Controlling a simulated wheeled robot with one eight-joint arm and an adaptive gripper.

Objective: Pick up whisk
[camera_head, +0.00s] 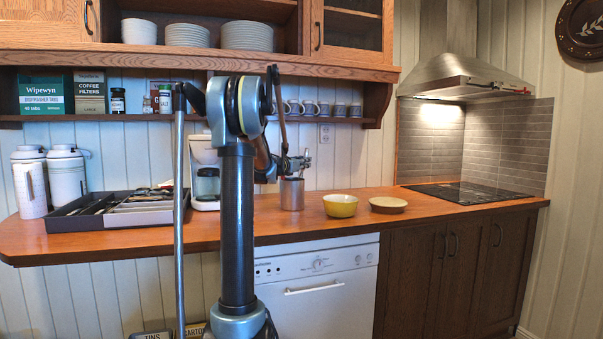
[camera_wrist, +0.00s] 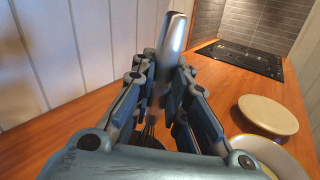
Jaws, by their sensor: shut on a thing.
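My gripper (camera_head: 291,165) is over the counter, just above a steel canister (camera_head: 291,196). In the wrist view my gripper (camera_wrist: 165,82) is shut on the whisk (camera_wrist: 174,42), with a finger on each side of its smooth silver handle. The handle's end sticks up past the fingertips. Thin wires show low between the fingers, partly hidden by them. In the head view the whisk is small and mostly hidden by my gripper. I cannot tell whether its wire end is still inside the canister.
A yellow bowl (camera_head: 341,206) and a shallow beige dish (camera_head: 388,204) stand right of the canister. A coffee maker (camera_head: 205,170) and a grey utensil tray (camera_head: 120,218) are to the left. A shelf with mugs (camera_head: 310,108) hangs above. A black hob (camera_head: 468,193) is at the far right.

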